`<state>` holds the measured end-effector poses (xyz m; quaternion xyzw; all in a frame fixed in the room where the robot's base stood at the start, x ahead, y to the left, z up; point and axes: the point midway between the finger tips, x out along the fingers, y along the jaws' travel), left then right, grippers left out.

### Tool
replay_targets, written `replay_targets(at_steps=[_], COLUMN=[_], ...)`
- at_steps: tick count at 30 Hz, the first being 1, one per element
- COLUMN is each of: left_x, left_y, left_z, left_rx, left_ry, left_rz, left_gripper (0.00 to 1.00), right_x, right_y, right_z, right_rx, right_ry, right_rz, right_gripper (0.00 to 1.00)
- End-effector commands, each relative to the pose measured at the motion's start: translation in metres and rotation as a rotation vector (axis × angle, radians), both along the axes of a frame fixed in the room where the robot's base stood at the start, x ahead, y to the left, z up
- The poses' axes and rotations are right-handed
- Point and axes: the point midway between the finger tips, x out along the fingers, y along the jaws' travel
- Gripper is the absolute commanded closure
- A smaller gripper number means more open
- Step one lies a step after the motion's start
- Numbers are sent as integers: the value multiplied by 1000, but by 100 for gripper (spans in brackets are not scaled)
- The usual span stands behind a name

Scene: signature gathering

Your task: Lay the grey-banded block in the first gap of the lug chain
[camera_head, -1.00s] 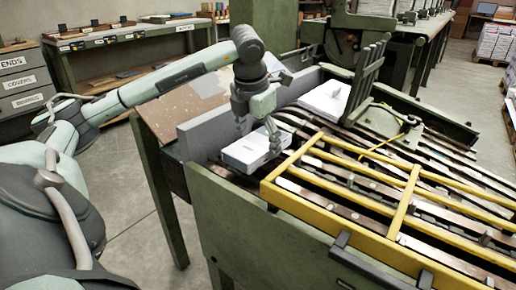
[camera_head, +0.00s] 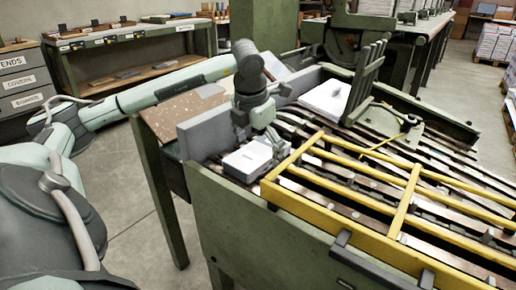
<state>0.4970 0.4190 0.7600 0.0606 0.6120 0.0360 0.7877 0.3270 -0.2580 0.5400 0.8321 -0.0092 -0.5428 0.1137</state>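A white block (camera_head: 247,160) sits low at the left end of the lug chain, beside the grey upright plate (camera_head: 205,134). Its grey band is too small to make out. My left gripper (camera_head: 258,140) reaches down over it from above, its fingers at the block's far edge and right side; it appears shut on the block. Whether the block touches the chain bed is unclear. The lug chain (camera_head: 335,172), dark rails with small metal lugs, runs rightward under a yellow guard frame (camera_head: 408,204). My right gripper is out of view.
A white paper stack (camera_head: 325,98) lies behind the chain, beside dark upright bars (camera_head: 367,75). The green machine side (camera_head: 265,232) stands in front. A speckled board (camera_head: 180,113) lies to the left. A shelf bench (camera_head: 130,48) stands at the back left.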

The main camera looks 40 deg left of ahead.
Motion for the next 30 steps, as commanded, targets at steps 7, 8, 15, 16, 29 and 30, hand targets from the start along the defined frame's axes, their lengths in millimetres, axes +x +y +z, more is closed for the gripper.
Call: replay_targets(at_steps=[7, 8, 15, 16, 29, 30], left_x=[0, 0, -6, -8, -28, -28], left_y=[0, 0, -4, -5, -15, -15], left_z=[1, 1, 32, 39, 111, 114], left_rx=[0, 0, 0, 1, 0, 0], left_ry=[0, 0, -7, -7, -2, -2], left_rz=[0, 0, -1, -1, 0, 0], left_gripper=[2, 2, 2, 2, 2, 2], right_x=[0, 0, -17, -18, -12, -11], right_y=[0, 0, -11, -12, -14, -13], right_z=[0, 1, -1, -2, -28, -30], right_rx=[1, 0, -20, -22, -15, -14], right_ry=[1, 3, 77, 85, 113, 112], right_rz=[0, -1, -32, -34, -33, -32], right_gripper=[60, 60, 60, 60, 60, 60])
